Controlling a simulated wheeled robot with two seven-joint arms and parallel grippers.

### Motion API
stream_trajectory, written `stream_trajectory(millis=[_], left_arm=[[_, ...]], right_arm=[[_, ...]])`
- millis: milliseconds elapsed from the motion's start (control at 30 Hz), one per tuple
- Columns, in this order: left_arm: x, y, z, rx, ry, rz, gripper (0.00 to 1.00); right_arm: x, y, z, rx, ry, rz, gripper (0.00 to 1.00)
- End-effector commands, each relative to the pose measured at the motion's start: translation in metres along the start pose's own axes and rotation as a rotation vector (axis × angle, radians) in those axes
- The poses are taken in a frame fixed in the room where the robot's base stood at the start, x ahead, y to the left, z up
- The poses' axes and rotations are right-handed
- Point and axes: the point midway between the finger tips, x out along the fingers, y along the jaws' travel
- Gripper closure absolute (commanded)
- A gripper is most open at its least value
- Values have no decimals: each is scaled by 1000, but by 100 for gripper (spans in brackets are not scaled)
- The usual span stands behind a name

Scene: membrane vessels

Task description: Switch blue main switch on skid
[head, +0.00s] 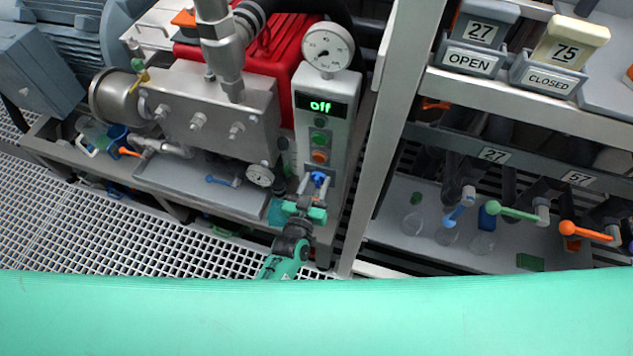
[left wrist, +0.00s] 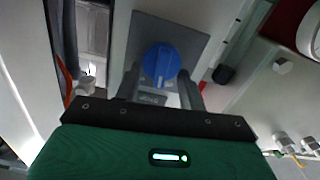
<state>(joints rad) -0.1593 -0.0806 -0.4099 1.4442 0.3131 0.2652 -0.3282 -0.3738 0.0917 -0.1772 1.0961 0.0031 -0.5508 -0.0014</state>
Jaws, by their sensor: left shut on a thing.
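The blue main switch (left wrist: 161,62) is a round blue knob on a grey square plate (left wrist: 190,38), seen in the left wrist view. In the head view the blue switch (head: 318,179) shows low on the grey control panel (head: 339,165) of the skid. My left gripper (head: 313,186) reaches up to it from below. In the left wrist view its two fingers (left wrist: 160,88) stand on either side of the knob, shut on it. The panel display (head: 320,105) reads "Off" in green. My right gripper is not in view.
A pressure gauge (head: 328,48) sits atop the panel, with a green button (head: 319,138) and an orange button (head: 319,156) above the switch. A steel pump housing (head: 210,115) is to the left. A rack with lever valves (head: 510,211) stands right.

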Motion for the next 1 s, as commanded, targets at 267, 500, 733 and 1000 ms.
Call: stream_trajectory(millis=[267, 500, 733, 1000], left_arm=[[0, -3, 0, -223, 0, 1, 82], [0, -4, 1, -353, 0, 1, 82], [0, -5, 1, -415, 0, 0, 82], [0, -5, 1, -429, 0, 0, 82]], right_arm=[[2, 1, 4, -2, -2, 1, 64], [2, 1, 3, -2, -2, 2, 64], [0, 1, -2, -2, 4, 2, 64], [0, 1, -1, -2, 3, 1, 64]])
